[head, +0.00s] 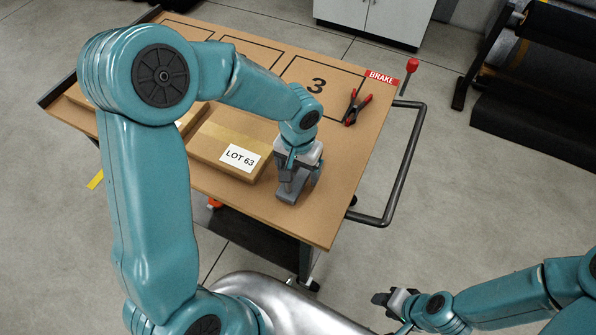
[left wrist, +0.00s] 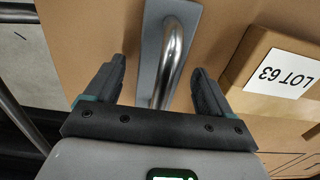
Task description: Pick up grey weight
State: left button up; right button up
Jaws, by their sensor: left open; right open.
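The grey weight (left wrist: 152,45) is a flat grey block with a shiny bent metal handle (left wrist: 174,55), seen in the left wrist view. In the head view the grey weight (head: 287,197) sits near the cart's front edge, partly hidden by my gripper. My left gripper (head: 301,182) points down over it. In the left wrist view my left gripper (left wrist: 159,65) is open, with one finger on either side of the handle and gaps showing. My right gripper (head: 388,300) is open and empty, low at the right, away from the cart.
A cardboard box (head: 215,158) labelled LOT 63 stands just left of the weight. Red-and-black pliers-like clamp (head: 356,108) and a red BRAKE lever (head: 411,67) are at the right. The brown cart top (head: 335,195) is clear right of the weight. A dark push handle (head: 419,140) sticks out.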

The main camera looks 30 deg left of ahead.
pick_arm(q)
jog(key=shift+s, duration=0.15)
jog(key=c, duration=0.3)
grip_shut()
jog(key=shift+r, duration=0.1)
